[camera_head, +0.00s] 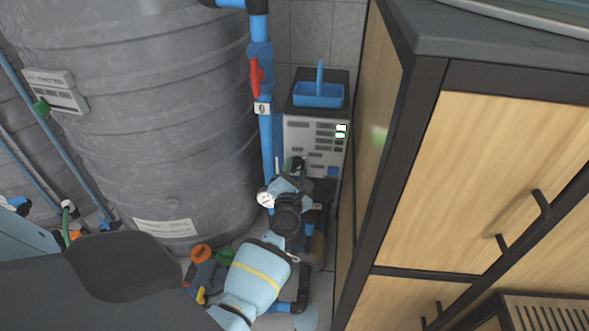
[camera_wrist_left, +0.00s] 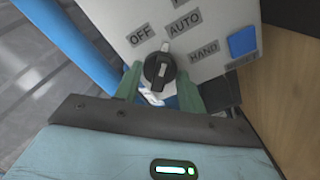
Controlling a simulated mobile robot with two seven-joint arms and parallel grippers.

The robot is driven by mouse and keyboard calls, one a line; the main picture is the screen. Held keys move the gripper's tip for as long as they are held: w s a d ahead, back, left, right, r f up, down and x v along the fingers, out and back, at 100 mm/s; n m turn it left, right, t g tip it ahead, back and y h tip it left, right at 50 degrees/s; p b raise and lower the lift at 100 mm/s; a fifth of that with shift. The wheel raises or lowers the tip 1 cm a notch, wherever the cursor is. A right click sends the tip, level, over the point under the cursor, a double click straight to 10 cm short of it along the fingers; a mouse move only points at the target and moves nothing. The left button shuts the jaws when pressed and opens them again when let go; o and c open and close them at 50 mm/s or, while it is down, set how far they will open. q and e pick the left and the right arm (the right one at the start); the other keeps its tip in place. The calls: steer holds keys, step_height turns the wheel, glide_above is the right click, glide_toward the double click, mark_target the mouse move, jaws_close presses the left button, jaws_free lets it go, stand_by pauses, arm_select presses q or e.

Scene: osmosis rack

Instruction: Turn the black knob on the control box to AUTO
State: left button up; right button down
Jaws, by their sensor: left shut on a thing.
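The control box (camera_head: 298,133) is a light grey panel with labels and green lights, standing between the tank and the wooden cabinet. Its black knob (camera_wrist_left: 158,66) shows in the left wrist view, under the OFF, AUTO and HAND labels. The knob's white mark points up and slightly right, between OFF and AUTO, close to the left end of AUTO (camera_wrist_left: 184,24). My left gripper (camera_head: 294,164) has its green fingers on both sides of the knob and is shut on it; the fingers also show in the left wrist view (camera_wrist_left: 160,84). In the head view the knob is hidden. My right gripper is not in view.
A blue square button (camera_wrist_left: 242,42) sits right of the knob. A blue pipe (camera_head: 266,135) with a red valve handle (camera_head: 255,77) runs just left of the box. The large grey tank (camera_head: 150,120) and wooden cabinet (camera_head: 480,180) leave a narrow gap. A blue tray (camera_head: 318,96) lies on top.

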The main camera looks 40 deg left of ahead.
arm_select(q)
steer(key=shift+r+m, duration=0.1)
steer(key=shift+m, duration=0.5)
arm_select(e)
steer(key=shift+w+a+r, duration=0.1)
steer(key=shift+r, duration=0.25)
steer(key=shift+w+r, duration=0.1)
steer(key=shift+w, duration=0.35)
arm_select(q)
steer(key=o, duration=1)
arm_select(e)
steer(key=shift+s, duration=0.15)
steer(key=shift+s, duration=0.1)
